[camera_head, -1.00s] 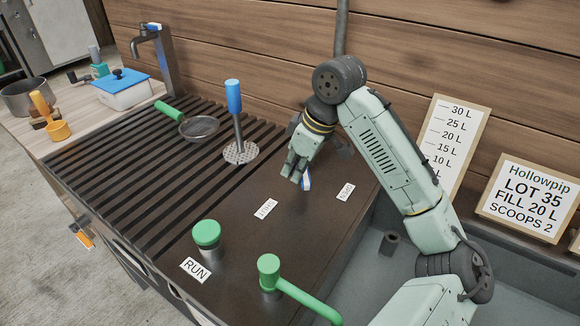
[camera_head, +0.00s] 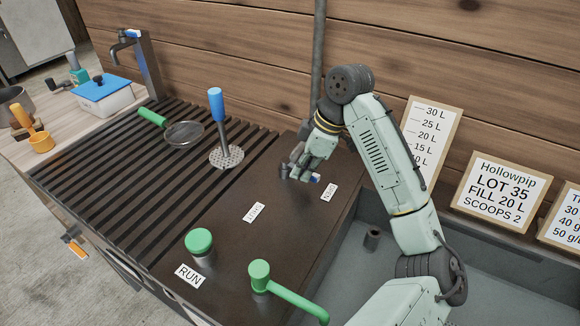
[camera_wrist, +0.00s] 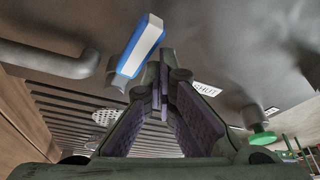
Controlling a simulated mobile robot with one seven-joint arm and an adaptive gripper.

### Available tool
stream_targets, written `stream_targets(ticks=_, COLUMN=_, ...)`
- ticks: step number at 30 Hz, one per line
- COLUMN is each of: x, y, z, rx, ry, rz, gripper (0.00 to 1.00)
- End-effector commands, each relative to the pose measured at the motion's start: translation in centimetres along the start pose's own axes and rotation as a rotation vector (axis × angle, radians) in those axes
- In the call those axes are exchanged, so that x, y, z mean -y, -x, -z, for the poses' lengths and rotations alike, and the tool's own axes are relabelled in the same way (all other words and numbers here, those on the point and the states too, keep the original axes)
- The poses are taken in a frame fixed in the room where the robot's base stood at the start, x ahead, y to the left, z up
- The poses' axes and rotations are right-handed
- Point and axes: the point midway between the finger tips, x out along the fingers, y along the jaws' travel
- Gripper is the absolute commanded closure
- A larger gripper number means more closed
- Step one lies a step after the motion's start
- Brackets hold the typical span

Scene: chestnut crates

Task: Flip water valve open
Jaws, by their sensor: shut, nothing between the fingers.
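The water valve's lever, with a blue and white grip (camera_head: 315,178), sticks out just past my fingers, towards the OPEN label (camera_head: 329,192). The SHUT label (camera_head: 254,212) lies further to the left and nearer. My gripper (camera_head: 304,172) is shut and empty, low over the dark counter beside the lever. In the wrist view, the lever (camera_wrist: 140,46) is close to the left of my shut fingertips (camera_wrist: 165,60); I cannot tell whether they touch. The SHUT label (camera_wrist: 207,90) shows to their right. My fingers partly hide the valve body in the head view.
A blue-handled masher (camera_head: 217,110) stands upright left of the valve. A green button (camera_head: 199,241) by the RUN label and a green lever (camera_head: 290,297) are in front. A grey pipe (camera_head: 318,60) runs down the wall behind. A sunken basin (camera_head: 350,265) lies to the right.

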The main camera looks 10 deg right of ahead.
Motion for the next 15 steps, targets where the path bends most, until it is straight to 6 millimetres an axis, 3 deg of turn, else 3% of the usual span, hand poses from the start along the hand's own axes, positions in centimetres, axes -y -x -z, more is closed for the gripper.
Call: stream_targets(ticks=15, x=-0.26, y=0.19, z=-0.61, rx=0.000, ry=-0.009, rz=-0.003, gripper=1.00)
